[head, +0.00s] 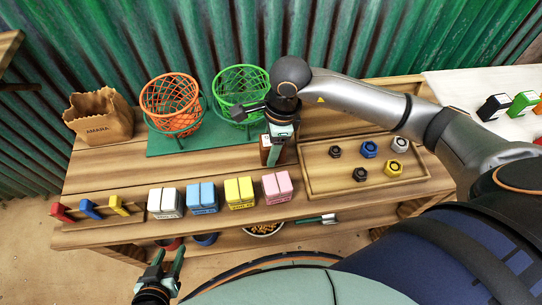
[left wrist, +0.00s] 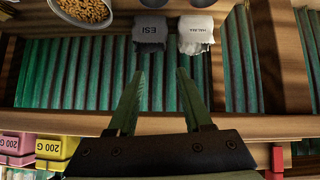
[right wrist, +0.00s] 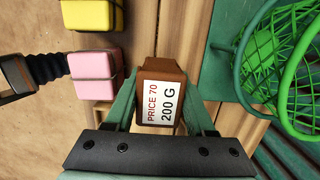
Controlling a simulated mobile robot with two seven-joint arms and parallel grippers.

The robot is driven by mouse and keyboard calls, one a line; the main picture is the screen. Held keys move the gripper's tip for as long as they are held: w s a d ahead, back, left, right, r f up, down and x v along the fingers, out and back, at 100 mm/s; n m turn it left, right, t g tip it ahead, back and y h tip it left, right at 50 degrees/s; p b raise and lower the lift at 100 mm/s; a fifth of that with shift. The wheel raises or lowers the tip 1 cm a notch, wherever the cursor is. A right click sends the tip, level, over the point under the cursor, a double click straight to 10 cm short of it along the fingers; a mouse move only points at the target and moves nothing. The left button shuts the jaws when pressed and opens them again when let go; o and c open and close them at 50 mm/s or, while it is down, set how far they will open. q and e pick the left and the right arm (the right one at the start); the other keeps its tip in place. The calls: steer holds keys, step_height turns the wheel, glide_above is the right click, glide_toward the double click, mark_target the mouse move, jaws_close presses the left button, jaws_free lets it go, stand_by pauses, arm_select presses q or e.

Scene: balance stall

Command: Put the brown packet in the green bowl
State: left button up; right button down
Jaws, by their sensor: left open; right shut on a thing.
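The brown packet (right wrist: 168,78) has a white label reading "PRICE 70 200 G". My right gripper (right wrist: 165,110) is shut on it, with a finger on each side. In the head view my right gripper (head: 281,133) holds the packet (head: 265,150) over the table, just right of and in front of the green bowl. The green bowl (head: 241,88) is a wire basket on a green mat; it also shows in the right wrist view (right wrist: 265,70). My left gripper (head: 162,270) is open and empty, low in front of the table.
An orange wire basket (head: 170,98) stands left of the green one. White, blue, yellow and pink (head: 277,187) packets line the front. A wooden tray (head: 310,187) with several nuts lies at right. A paper bag (head: 98,115) stands far left.

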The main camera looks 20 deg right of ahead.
steer(key=shift+s+f+b, duration=0.1)
steer(key=shift+f+b, duration=0.55)
steer(key=shift+f, duration=0.9)
steer(key=shift+c, duration=1.2)
jaws_free()
steer(key=shift+r, duration=0.1)
